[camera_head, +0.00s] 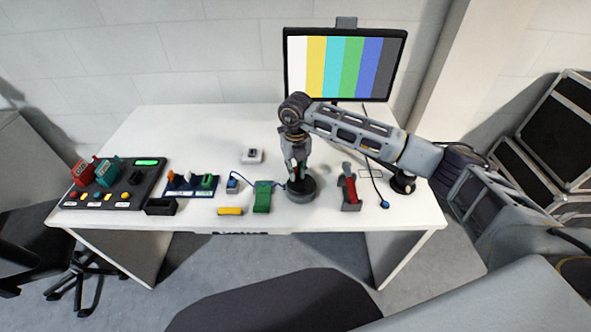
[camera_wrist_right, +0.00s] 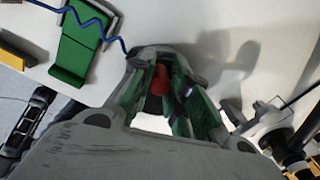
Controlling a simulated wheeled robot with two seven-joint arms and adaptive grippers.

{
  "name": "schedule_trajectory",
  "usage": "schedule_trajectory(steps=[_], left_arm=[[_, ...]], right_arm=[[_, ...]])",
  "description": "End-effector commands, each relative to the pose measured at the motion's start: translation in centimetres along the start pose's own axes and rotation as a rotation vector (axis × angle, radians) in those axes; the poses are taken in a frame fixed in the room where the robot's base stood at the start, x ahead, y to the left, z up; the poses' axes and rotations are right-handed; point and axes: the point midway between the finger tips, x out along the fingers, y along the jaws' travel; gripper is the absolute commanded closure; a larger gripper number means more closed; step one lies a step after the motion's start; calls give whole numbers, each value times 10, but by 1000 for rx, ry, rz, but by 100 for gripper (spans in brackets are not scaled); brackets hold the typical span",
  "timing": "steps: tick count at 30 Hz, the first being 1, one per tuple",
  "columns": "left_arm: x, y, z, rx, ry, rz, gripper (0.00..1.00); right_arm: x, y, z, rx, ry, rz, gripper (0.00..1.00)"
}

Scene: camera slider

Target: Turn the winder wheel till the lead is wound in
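The winder (camera_head: 301,193) is a dark round device on a grey base near the table's front edge, right of the green block. The blue lead (camera_head: 274,184) runs to it from a small blue plug box (camera_head: 232,186); it also shows in the right wrist view (camera_wrist_right: 88,22). My right gripper (camera_head: 297,172) reaches down over the winder and hides much of its wheel. In the right wrist view the wheel's red knob (camera_wrist_right: 161,80) sits between the fingers, which close in on both its sides. My left gripper is in neither view.
A green block (camera_head: 263,197) stands left of the winder, a red-handled device (camera_head: 350,190) right of it. A monitor (camera_head: 344,66) stands behind. The table's back left is clear.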

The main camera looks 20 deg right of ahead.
Motion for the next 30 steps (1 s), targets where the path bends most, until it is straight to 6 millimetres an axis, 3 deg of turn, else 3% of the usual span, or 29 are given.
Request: schedule_trajectory(steps=[4, 17, 23, 30], left_arm=[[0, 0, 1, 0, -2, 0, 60], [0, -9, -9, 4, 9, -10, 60], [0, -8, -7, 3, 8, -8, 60], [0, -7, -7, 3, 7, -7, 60]], right_arm=[[0, 0, 0, 0, 0, 0, 61], [-3, 0, 0, -1, -1, 0, 61], [-17, 0, 1, -1, -2, 1, 61], [-49, 0, 1, 0, -3, 1, 61]])
